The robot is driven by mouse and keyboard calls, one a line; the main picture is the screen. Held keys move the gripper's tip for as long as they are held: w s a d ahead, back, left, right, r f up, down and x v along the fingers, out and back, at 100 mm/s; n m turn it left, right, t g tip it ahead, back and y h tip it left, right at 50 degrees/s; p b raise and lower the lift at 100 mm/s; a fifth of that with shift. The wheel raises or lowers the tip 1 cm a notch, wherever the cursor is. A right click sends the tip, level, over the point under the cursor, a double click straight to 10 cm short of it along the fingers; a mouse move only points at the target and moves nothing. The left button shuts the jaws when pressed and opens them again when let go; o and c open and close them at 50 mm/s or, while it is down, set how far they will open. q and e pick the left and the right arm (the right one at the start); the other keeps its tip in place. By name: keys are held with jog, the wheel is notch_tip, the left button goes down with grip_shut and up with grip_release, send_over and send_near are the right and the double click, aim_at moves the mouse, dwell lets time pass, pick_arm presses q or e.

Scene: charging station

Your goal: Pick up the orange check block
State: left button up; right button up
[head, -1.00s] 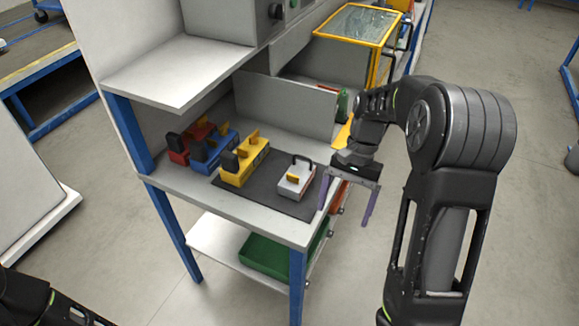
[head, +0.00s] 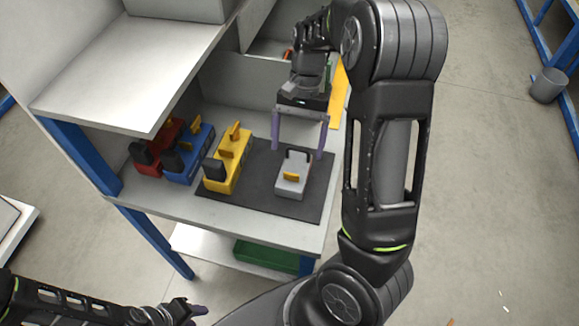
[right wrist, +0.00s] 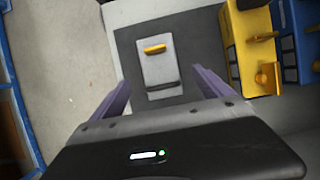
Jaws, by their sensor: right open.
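A grey device (head: 292,178) with a dark handle and a small yellow-orange tab (head: 290,177) sits on a dark mat (head: 258,192); the device also shows in the right wrist view (right wrist: 155,66). I cannot tell whether this tab is the orange check block; a small orange-red thing (head: 288,53) shows partly at the back of the bench. My right gripper (head: 298,150) is open and empty, its purple fingers pointing down, apart, at the far side of the grey device near its handle. My left gripper (head: 192,310) is low at the bottom left, away from the bench; its jaw opening is unclear.
Yellow (head: 227,162), blue (head: 188,155) and red (head: 158,148) devices stand left of the grey one. An upper shelf (head: 120,95) overhangs the left side. A green bin (head: 266,257) is on the lower shelf.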

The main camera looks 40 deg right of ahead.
aim_at(294, 169)
jog(key=shift+x, duration=1.3)
jog(key=shift+p+x, duration=0.65)
jog(key=shift+x, duration=2)
jog(key=shift+c, duration=0.2)
jog(key=c, duration=1.7)
